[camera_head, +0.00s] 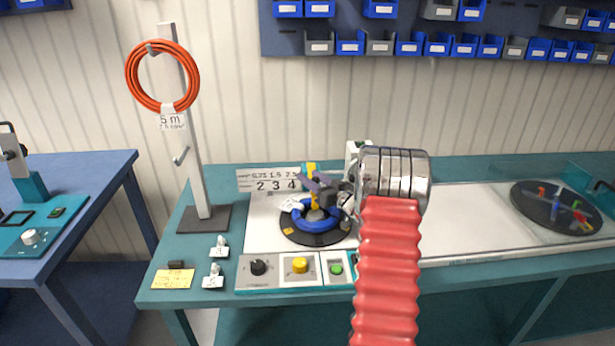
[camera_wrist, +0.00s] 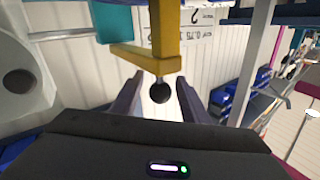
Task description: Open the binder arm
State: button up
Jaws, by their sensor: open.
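The binder arm is the yellow bracket (camera_head: 313,196) over the black turntable (camera_head: 290,236) and blue cable coil (camera_head: 300,222). In the wrist view the yellow arm (camera_wrist: 167,28) shows close up, with a black ball knob (camera_wrist: 159,91) at its end. My gripper (camera_wrist: 157,98) is open, one finger on each side of the knob, with visible gaps. In the head view my gripper (camera_head: 322,184) is beside the yellow arm's upper part, and my silver wrist and red sleeve hide what lies behind them. Whether the fingers touch the arm cannot be told.
A panel with black (camera_head: 258,267), yellow (camera_head: 300,265) and green (camera_head: 336,268) controls lies in front. A post (camera_head: 188,130) with an orange coil (camera_head: 163,76) stands left. A clear-covered second turntable (camera_head: 556,206) is at right. A number sign (camera_head: 270,180) stands behind.

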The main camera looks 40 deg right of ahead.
jog(key=shift+w, duration=1)
jog(key=shift+c, duration=0.6)
grip_shut()
